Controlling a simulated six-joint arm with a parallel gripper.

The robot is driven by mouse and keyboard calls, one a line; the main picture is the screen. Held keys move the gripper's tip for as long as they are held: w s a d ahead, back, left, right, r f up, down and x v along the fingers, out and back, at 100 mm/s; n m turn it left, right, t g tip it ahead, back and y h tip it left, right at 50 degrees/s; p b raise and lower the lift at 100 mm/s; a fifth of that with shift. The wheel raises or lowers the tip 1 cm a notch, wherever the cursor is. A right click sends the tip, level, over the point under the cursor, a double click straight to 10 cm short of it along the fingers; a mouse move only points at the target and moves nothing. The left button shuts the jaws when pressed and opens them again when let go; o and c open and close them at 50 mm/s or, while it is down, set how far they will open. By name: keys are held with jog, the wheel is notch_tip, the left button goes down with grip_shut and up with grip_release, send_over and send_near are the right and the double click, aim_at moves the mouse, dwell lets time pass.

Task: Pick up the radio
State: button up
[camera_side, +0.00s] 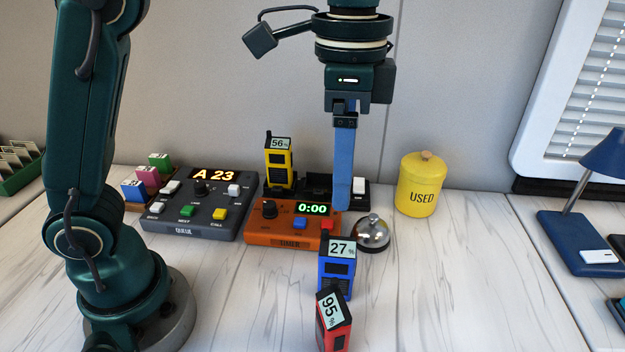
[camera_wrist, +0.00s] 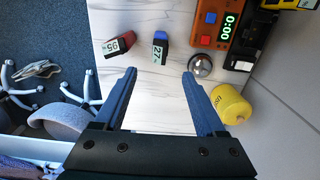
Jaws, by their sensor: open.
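Three radios stand on the white table. The yellow radio (camera_side: 279,163) reads 56% and stands at the back, at the left end of a black charger base (camera_side: 318,183). The blue radio (camera_side: 337,270) reads 27% and stands in front of the timer; it also shows in the wrist view (camera_wrist: 160,48). The red radio (camera_side: 333,322) reads 95% and stands nearest the front; it also shows in the wrist view (camera_wrist: 117,45). My gripper (camera_wrist: 159,73) is open and empty, pointing down above the table. In the side view its blue fingers (camera_side: 343,165) overlap the charger area, hiding part of it.
A silver bell (camera_side: 371,235) and a yellow USED canister (camera_side: 418,185) are to the right. A blue lamp (camera_side: 580,240) stands far right.

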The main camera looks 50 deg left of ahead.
aim_at(336, 271)
notch_tip(336, 271, down, 18)
jog(key=shift+f, duration=0.1)
dwell(0.7)
jog(key=shift+c, duration=0.3)
grip_shut()
